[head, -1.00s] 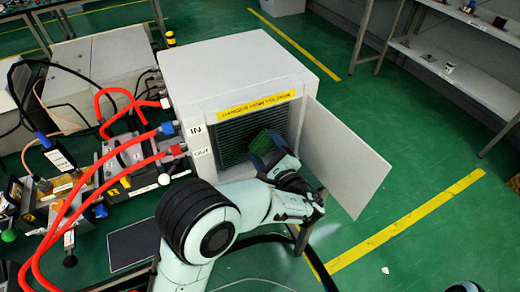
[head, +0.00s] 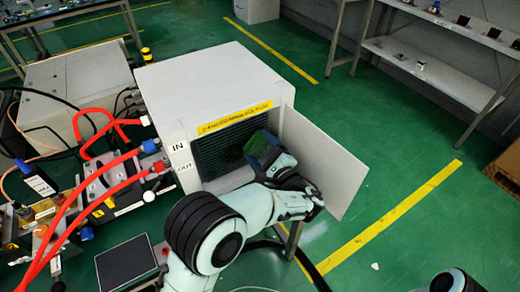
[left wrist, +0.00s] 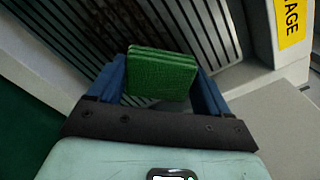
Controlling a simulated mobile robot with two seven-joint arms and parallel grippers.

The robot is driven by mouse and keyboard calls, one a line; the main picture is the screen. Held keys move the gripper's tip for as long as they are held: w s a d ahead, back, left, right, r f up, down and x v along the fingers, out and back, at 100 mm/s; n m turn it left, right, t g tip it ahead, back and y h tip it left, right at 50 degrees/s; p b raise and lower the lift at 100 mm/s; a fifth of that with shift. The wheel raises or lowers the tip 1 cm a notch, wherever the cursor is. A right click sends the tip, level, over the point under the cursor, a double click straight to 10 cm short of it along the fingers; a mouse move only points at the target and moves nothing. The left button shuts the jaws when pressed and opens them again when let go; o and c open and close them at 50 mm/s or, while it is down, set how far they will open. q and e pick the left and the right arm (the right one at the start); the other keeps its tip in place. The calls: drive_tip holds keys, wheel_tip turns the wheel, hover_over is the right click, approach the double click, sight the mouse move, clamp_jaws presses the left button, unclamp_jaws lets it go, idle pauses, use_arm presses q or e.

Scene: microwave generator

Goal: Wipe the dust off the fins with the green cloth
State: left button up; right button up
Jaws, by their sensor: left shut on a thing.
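The green cloth (left wrist: 162,75) is a folded pad, held between the blue fingers of my left gripper (left wrist: 165,88) in the left wrist view. In the head view the cloth (head: 262,145) and my left gripper (head: 270,158) are at the open front of the white cabinet (head: 205,75). The dark fins (head: 222,148) fill the opening, and they also show behind the cloth in the left wrist view (left wrist: 85,30). I cannot tell whether the cloth touches them. My right gripper is not in view.
The cabinet door (head: 322,160) stands open to the right of my left gripper. Red hoses (head: 100,185) run to the cabinet's left side by the IN and OUT labels. A shelf rack (head: 430,60) stands at the back right. Green floor lies clear between.

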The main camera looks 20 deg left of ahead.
sight(241, 141)
use_arm(q)
drive_tip(key=shift+s+a, duration=0.55)
drive_tip(key=shift+s, duration=0.05)
drive_tip(key=shift+s+a+b, duration=0.45)
drive_tip(key=shift+s+a, duration=0.75)
drive_tip(key=shift+s, duration=0.15)
drive_tip(key=shift+s+a, duration=2.25)
drive_tip(key=shift+s, duration=0.3)
drive_tip(key=shift+s+r+p, duration=0.1)
drive_tip(key=shift+r+p, duration=0.45)
drive_tip(key=shift+r, duration=0.45)
drive_tip(key=shift+w+d+f, duration=0.1)
drive_tip(key=shift+w+d, duration=1.3)
drive_tip(key=shift+w, duration=0.2)
drive_tip(key=shift+w+d, duration=1.2)
drive_tip(key=shift+w, duration=0.3)
drive_tip(key=shift+w+d+p, duration=0.65)
drive_tip(key=shift+w+d, duration=0.75)
drive_tip(key=shift+w, duration=0.15)
